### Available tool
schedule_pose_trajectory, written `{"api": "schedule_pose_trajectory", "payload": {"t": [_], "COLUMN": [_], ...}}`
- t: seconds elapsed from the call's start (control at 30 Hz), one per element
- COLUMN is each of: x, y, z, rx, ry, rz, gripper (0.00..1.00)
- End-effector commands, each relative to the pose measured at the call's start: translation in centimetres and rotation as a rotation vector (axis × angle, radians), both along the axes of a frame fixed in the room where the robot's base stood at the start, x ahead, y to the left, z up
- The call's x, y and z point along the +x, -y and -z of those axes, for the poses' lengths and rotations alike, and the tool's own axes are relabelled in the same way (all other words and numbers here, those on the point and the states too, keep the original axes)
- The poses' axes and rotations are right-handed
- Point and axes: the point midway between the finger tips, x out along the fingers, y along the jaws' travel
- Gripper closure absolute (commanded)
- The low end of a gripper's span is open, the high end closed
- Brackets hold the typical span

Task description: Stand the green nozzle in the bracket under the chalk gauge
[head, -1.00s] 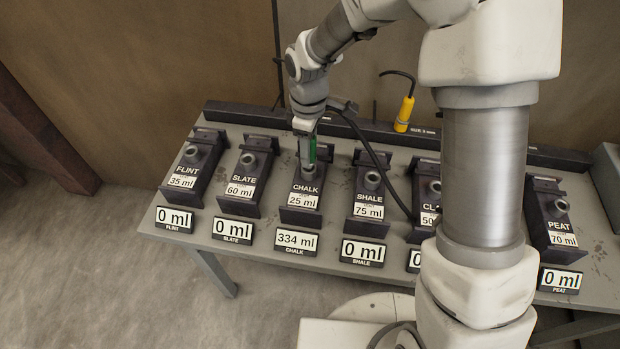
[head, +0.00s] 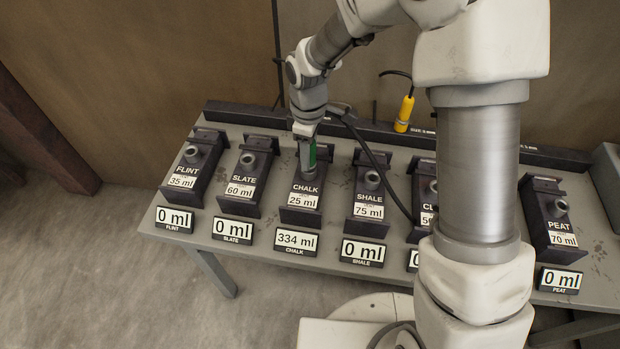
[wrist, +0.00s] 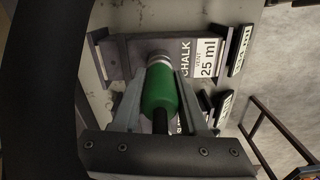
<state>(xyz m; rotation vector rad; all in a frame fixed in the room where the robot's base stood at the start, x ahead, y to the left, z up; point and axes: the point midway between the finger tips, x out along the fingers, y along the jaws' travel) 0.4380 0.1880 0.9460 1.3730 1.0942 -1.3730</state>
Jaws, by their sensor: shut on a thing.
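My gripper (head: 308,163) is shut on the green nozzle (wrist: 160,90), above the dark chalk block (head: 303,197). The nozzle points down at the pale round neck (wrist: 159,57) on that block. The tip meets the neck or sits in it; I cannot tell how deep. A dark hose comes off the nozzle's rear, between the fingers. The chalk gauge (head: 297,240) in front of the block reads 334 ml. The block's own label reads 25 ml. I cannot make out a separate bracket under the gauge.
Similar blocks with necks stand in a row: flint (head: 194,165), slate (head: 245,178), shale (head: 369,190) and peat (head: 553,220). Their gauges read 0 ml. My arm partly hides another block. A yellow nozzle (head: 403,114) hangs by the back rail. A hose loops right of the chalk block.

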Motion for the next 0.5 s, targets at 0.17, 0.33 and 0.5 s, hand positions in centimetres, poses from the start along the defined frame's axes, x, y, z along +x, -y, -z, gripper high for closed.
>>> {"api": "schedule_pose_trajectory", "payload": {"t": [0.17, 0.33, 0.5], "x": [-0.01, 0.01, 0.00], "y": [0.00, -0.01, 0.00], "z": [0.65, 0.86, 0.86], "rx": [0.000, 0.000, 0.000], "ry": [-0.001, 0.000, 0.000], "rz": [0.000, 0.001, 0.000], "gripper": [1.00, 0.41, 0.22]}}
